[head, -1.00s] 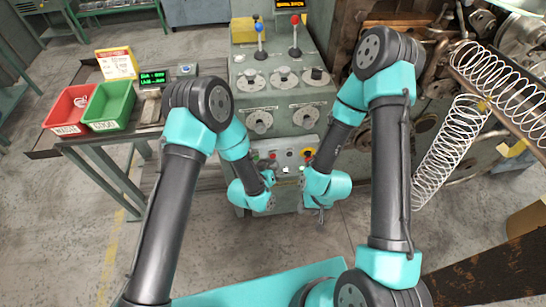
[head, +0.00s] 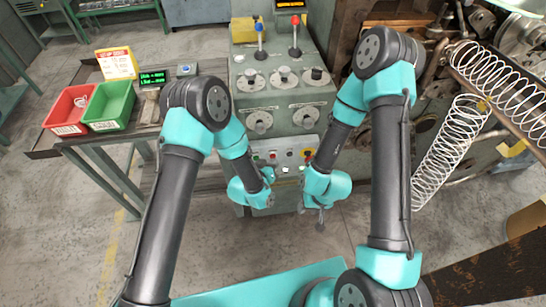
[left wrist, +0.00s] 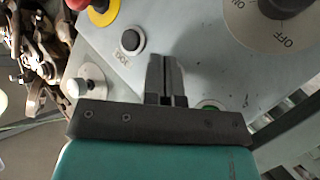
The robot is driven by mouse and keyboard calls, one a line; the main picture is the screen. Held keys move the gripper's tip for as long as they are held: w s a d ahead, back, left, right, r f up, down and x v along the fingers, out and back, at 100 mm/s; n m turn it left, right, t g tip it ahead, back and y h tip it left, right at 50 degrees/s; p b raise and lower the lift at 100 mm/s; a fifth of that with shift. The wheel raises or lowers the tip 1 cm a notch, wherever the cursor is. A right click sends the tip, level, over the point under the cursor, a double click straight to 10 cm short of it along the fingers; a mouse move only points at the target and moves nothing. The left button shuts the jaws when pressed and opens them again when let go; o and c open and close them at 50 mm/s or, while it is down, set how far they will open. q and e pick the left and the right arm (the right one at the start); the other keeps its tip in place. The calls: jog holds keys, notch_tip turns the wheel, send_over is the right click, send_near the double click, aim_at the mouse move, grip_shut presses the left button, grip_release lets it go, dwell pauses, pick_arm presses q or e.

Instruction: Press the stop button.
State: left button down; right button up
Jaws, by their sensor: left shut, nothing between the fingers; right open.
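The machine's control panel (head: 286,153) carries a small red button (head: 272,155), likely the stop button; its label is unreadable. A red mushroom button (left wrist: 75,3) on a yellow ring is at the top left of the left wrist view. No small red button shows there. My right gripper (head: 320,224) is open and empty in front of the machine.
An ON/OFF dial (left wrist: 285,8) and a pale knob (left wrist: 88,80) flank my left fingers. Two levers rise from the cabinet top. A bench at left holds a red bin (head: 70,108) and a green bin (head: 110,104). Coiled springs (head: 450,140) are at right.

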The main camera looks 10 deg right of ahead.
pick_arm(q)
jog(key=shift+w, duration=0.25)
dwell(0.4)
jog(key=shift+s, duration=0.1)
jog(key=shift+s+a, duration=0.1)
jog(key=shift+s, duration=0.6)
jog(key=shift+s, duration=0.15)
jog(key=s, duration=0.4)
jog(key=shift+s+a, duration=0.25)
jog(key=shift+s, duration=0.1)
dwell(0.6)
